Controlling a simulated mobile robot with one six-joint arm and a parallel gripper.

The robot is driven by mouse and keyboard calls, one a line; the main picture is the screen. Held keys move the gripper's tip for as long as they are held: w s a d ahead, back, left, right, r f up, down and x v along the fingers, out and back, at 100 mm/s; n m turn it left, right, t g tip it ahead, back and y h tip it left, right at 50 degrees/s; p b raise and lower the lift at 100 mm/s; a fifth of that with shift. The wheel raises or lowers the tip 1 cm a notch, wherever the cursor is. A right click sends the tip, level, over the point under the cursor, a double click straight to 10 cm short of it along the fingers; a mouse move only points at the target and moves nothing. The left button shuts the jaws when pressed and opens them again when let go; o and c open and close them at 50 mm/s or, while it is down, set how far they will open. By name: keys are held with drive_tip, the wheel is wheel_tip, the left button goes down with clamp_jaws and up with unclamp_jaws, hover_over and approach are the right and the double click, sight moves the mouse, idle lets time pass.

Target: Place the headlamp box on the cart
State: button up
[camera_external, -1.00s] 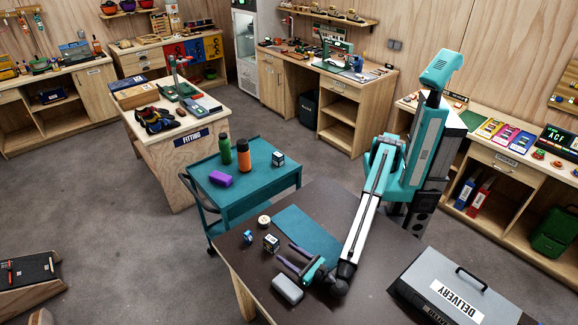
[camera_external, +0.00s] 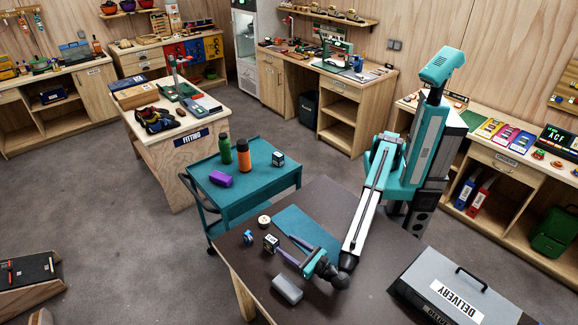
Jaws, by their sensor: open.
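A small dark-and-white box (camera_external: 270,243), which looks like the headlamp box, stands on the dark table (camera_external: 341,206) near its left edge. Its print is too small to read. My gripper (camera_external: 283,242) is low over the table to the right of this box, fingers pointing left toward it. The jaws are open, with the lower finger tip close to the box; I cannot tell whether they touch. The teal cart (camera_external: 262,182) stands beyond the table. A similar small box (camera_external: 278,158) stands on its top.
The cart top also holds a green bottle (camera_external: 225,150), an orange bottle (camera_external: 244,154) and a purple block (camera_external: 220,178). Near my gripper lie a grey case (camera_external: 287,290), a tape roll (camera_external: 264,220) and a blue item (camera_external: 248,237). A delivery case (camera_external: 455,285) sits at right.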

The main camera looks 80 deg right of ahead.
sight(276, 245)
drive_tip(key=shift+f, duration=2.5)
drive_tip(key=shift+p+x, duration=0.35)
drive_tip(key=shift+x, duration=4)
drive_tip(key=shift+p+x, duration=0.6)
drive_tip(key=shift+x, duration=2)
drive_tip(key=shift+s+f, duration=0.1)
drive_tip(key=c, duration=1.3)
